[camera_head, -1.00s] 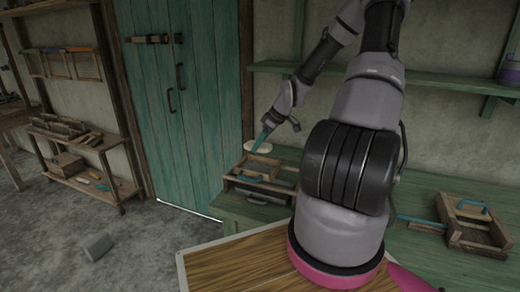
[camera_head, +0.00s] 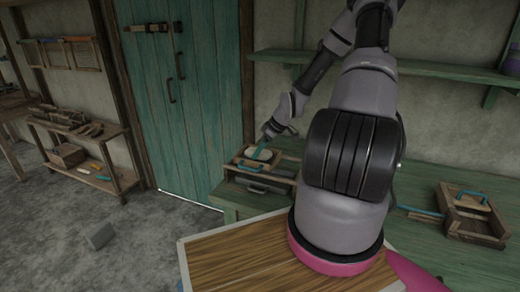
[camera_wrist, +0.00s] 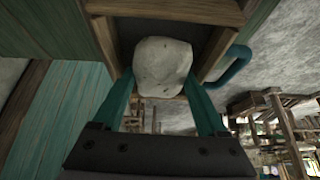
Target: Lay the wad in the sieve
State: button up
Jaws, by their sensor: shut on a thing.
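The pale, lumpy wad (camera_wrist: 162,67) is held between the teal fingers of my gripper (camera_wrist: 158,88) in the wrist view. In the head view the wad (camera_head: 261,154) shows at the fingertips of my gripper (camera_head: 259,147), over the small wooden frame, which looks like the sieve (camera_head: 240,160), on the left end of the green bench. In the wrist view wooden walls (camera_wrist: 216,50) surround the wad on either side. I cannot tell whether the wad touches the bottom of the frame.
Another wooden box with a blue handle (camera_head: 462,222) stands on the bench's right side. A green shelf (camera_head: 440,69) runs above the bench. The bench between them is partly hidden by my arm.

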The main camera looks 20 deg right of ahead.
jog(key=o, duration=1.2)
jog(key=shift+r, duration=0.1)
jog(key=shift+r, duration=3.9)
